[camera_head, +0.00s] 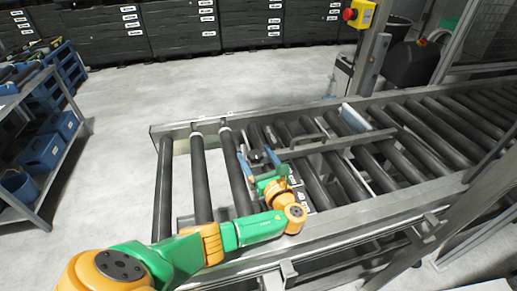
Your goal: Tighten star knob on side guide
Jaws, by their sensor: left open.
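My left arm, green and orange, reaches in from the bottom left over the roller conveyor. My left gripper (258,163) is open, its fingers pointing away over the rollers. A small dark knob-like part (256,156) shows at the fingertips, seemingly between or just beyond them; I cannot tell whether they touch it. The side guide (345,143) is a metal rail lying across the rollers, to the right of the gripper. The gripper and wrist hide part of the mount near the knob. My right gripper is not in view.
The roller conveyor (225,274) has raised metal side frames. A pale flat piece (355,118) stands by its far side. A yellow box with a red button (358,14) is on a post behind. A shelf with blue bins (42,150) stands left; the floor between is clear.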

